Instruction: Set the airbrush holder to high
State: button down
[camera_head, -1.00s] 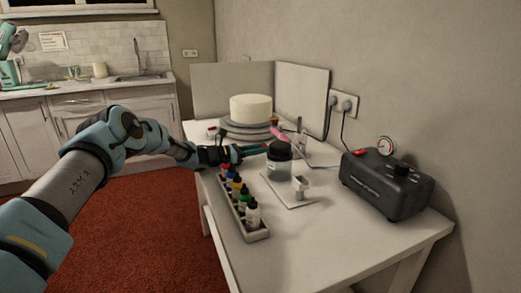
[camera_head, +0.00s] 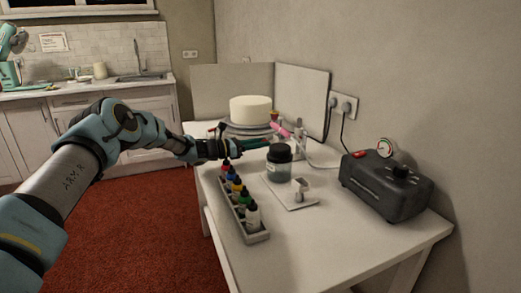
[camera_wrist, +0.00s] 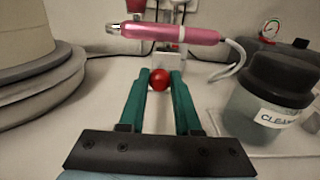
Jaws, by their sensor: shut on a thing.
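The pink airbrush (camera_head: 280,130) lies across its holder near the back wall. In the wrist view the airbrush (camera_wrist: 175,34) sits in front of my fingertips, its silver tip to the left and a pale hose at its right end. The pale holder (camera_wrist: 173,60) shows partly below it. A red ball knob (camera_wrist: 159,79) is between the tips of my teal fingers. My gripper (camera_wrist: 159,83) is shut on this red knob. In the head view my gripper (camera_head: 266,142) reaches in between the cake turntable and the jar, and the knob is hidden.
A cake (camera_head: 250,109) on a grey turntable (camera_wrist: 38,85) stands close left of my gripper. A dark-lidded jar (camera_head: 279,163) labelled "CLEAN" stands close right. A bottle rack (camera_head: 258,236) and a black compressor (camera_head: 387,184) stand nearer. The front table corner is clear.

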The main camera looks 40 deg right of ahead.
jog(key=shift+r, duration=1.2)
jog(key=c, duration=0.9)
grip_release()
jog(key=shift+o, duration=1.4)
jog(key=shift+f, duration=0.15)
jog(key=shift+a, duration=0.1)
jog(key=shift+w+a, duration=0.2)
jog(key=shift+a, duration=0.1)
jog(key=b+v, duration=0.2)
jog(key=v, duration=0.8)
